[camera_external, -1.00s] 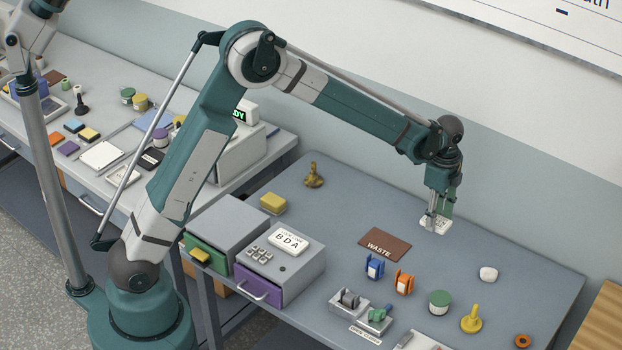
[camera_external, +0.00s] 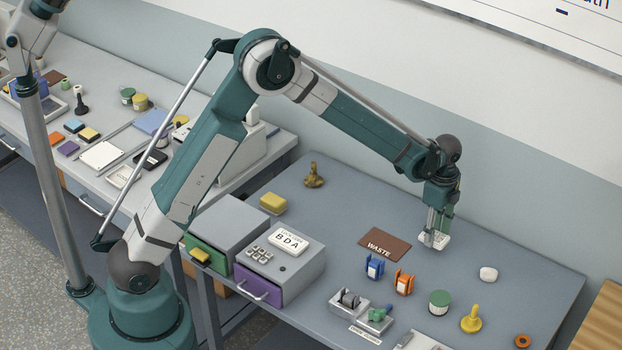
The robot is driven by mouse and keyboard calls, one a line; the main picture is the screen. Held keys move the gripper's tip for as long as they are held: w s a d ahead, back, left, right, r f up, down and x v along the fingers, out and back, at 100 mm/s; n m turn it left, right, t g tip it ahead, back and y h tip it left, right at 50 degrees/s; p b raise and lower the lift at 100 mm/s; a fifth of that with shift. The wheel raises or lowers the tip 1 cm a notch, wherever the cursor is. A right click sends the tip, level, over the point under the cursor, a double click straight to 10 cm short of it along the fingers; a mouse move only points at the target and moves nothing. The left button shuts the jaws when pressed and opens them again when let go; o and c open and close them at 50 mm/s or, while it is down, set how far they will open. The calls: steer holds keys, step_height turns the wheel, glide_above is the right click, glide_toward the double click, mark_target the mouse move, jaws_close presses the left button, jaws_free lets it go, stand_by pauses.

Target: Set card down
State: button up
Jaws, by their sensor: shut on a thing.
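The white card (camera_external: 442,242) is in my gripper (camera_external: 435,241), at the far part of the grey table, right of the brown WASTE mat (camera_external: 384,245). My gripper points down and its fingers are shut on the card. The fingers cover part of it. The card is at or just above the table top; I cannot tell whether it touches. Another white card marked BDA (camera_external: 289,240) lies on the grey box with the keypad, at the left.
Blue (camera_external: 374,267) and orange (camera_external: 403,282) bobbins, a green-lidded jar (camera_external: 438,302), a yellow stamp (camera_external: 471,319) and a white lump (camera_external: 488,274) stand nearer the front.

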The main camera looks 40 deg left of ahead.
steer(key=shift+f, duration=0.2)
steer(key=shift+f, duration=1.75)
steer(key=shift+f, duration=0.15)
steer(key=o, duration=0.9)
steer(key=shift+r, duration=0.2)
step_height(320, 180, up, 12)
steer(key=shift+a, duration=0.15)
